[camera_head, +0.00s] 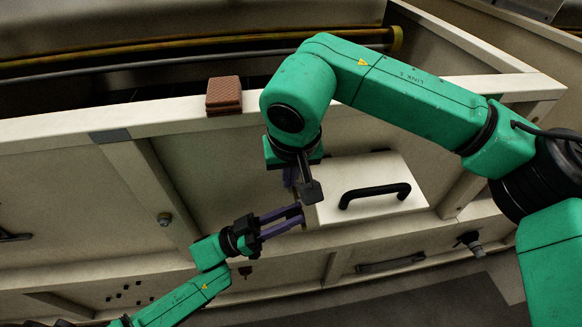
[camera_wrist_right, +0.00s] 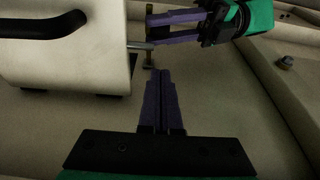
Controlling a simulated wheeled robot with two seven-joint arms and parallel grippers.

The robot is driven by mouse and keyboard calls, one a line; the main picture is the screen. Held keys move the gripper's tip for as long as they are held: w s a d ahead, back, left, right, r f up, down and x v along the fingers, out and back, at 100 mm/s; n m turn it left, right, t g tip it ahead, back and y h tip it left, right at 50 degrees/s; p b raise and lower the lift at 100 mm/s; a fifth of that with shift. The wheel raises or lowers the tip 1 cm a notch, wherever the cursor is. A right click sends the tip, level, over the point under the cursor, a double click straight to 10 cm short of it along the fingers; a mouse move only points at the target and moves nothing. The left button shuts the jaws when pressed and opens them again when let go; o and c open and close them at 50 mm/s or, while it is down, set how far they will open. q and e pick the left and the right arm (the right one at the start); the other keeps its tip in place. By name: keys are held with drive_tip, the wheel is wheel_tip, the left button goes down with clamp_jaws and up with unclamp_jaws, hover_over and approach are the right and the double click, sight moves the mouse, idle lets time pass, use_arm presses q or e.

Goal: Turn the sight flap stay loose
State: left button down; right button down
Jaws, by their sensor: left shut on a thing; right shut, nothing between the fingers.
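The sight flap (camera_head: 370,172) is a cream panel with a black bar handle (camera_head: 375,193); it also shows at upper left in the right wrist view (camera_wrist_right: 95,60). Beside its edge is the stay (camera_wrist_right: 139,45), a small grey bar with a brass pin (camera_wrist_right: 149,61). My left gripper (camera_head: 301,213) is shut on the stay, its purple fingers reaching in from the left; they also show in the wrist view (camera_wrist_right: 152,27). The fingers partly hide the stay. My right gripper (camera_wrist_right: 160,73) is shut and empty, its tips just short of the pin.
A cream frame rail (camera_head: 60,128) runs above the panels, with a brown block (camera_head: 224,95) on it. A bolt (camera_head: 164,219) sits on the left post. A dark knob (camera_head: 470,241) projects at lower right. My two grippers are close together.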

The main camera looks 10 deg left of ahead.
sight(290, 213)
drive_tip(key=f, duration=0.6)
drive_tip(key=shift+s+d, duration=0.1)
drive_tip(key=shift+s, duration=0.2)
drive_tip(key=shift+s+f, duration=0.2)
drive_tip(key=shift+f, duration=0.1)
drive_tip(key=shift+s+d+f, duration=0.15)
drive_tip(key=shift+s+f, duration=0.2)
drive_tip(key=shift+f, duration=0.25)
use_arm(q)
drive_tip(key=shift+r, duration=0.15)
use_arm(e)
drive_tip(key=shift+s+f, duration=0.1)
drive_tip(key=shift+f, duration=0.05)
use_arm(q)
drive_tip(key=c, duration=0.6)
unclamp_jaws()
